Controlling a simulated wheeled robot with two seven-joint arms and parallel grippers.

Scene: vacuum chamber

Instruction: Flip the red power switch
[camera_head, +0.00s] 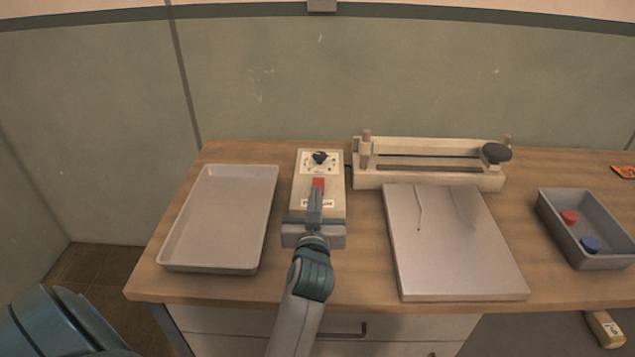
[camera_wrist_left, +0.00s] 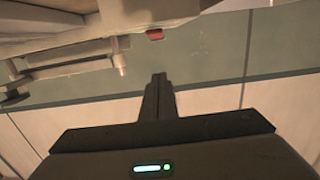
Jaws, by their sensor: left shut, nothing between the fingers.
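The red power switch (camera_head: 318,184) is on the top face of a cream control box (camera_head: 304,170) with a black knob (camera_head: 320,157), at the middle left of the table. My left gripper (camera_head: 316,194) is shut and empty, over the front part of the box, with its fingertips just in front of the switch. In the left wrist view the red switch (camera_wrist_left: 155,34) shows beyond the tips of the shut left gripper (camera_wrist_left: 159,78), with a visible gap in that view. The head view does not clearly show whether the tips touch it. My right gripper is not in view.
A grey tray (camera_head: 167,245) lies left of the box on the wooden table (camera_head: 350,290).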

